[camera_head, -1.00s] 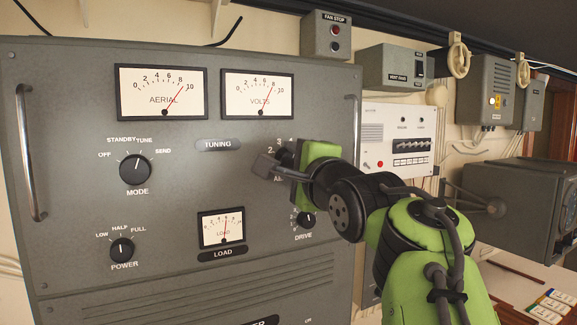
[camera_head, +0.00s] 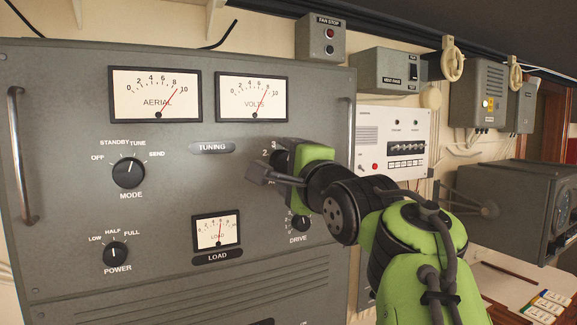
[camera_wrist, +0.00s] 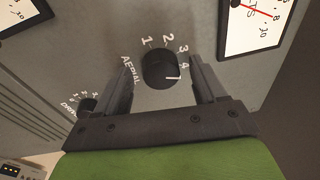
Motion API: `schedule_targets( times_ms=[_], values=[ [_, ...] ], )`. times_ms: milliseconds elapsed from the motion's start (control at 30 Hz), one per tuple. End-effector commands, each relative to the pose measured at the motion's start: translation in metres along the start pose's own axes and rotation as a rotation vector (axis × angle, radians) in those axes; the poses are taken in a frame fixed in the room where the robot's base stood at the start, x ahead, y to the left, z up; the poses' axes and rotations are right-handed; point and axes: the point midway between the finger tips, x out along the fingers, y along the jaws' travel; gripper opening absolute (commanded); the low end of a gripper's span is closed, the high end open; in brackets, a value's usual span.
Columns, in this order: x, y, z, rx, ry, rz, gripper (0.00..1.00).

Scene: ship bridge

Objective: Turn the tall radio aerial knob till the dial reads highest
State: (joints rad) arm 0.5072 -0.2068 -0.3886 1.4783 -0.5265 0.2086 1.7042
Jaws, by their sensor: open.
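The black aerial knob (camera_wrist: 158,68) is in the middle of the wrist view, beside the AERIAL label, with a 1 to 4 scale. Its white pointer line lies past the 4. My gripper (camera_wrist: 162,64) is open, one finger on each side of the knob, with gaps visible between. In the head view my gripper (camera_head: 264,170) is at the panel and hides most of this knob.
The VOLTS dial (camera_head: 251,97) is right of the AERIAL dial. The mode knob (camera_head: 129,172), power knob (camera_head: 115,253), load dial (camera_head: 216,231) and drive knob (camera_head: 301,222) share the grey panel. Metal handles (camera_head: 22,155) stand out at its sides.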

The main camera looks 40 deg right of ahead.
Motion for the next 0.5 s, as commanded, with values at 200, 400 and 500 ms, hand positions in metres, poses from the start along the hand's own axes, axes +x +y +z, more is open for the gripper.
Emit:
schedule_targets(
  times_ms=[200,400,500],
  values=[
    [-0.024,0.001,0.0,0.0,-0.001,-0.003,0.71],
    [-0.082,0.002,0.001,0.001,-0.002,-0.007,0.71],
    [-0.11,0.003,0.0,0.001,-0.003,-0.005,0.71]
  ],
)
